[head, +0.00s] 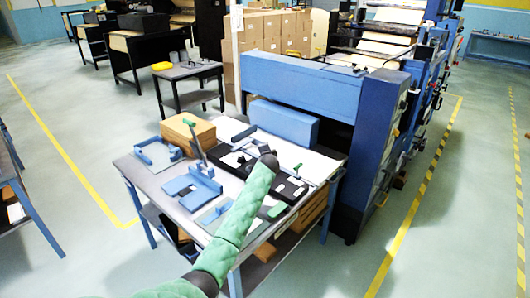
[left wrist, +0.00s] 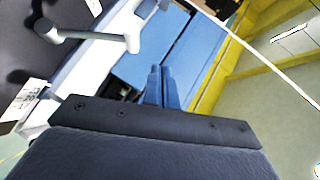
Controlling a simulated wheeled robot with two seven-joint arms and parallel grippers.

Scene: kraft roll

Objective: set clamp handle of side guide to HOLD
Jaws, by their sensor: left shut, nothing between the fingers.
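A worktable (head: 135,172) carries several fixtures, including a black plate (head: 236,165) with white label areas and small green-tipped handles (head: 297,169). I cannot tell which is the side guide's clamp handle, and HOLD cannot be read. My left arm, in a green sleeve, reaches over the table; its dark end with the left gripper (head: 268,158) is above the black plate. In the left wrist view the blue fingers of my left gripper (left wrist: 162,86) are together and empty. A grey lever (left wrist: 90,35) with rounded ends lies to their upper left, apart from them. My right gripper is not seen.
The large blue machine (head: 300,85) is close behind the table.

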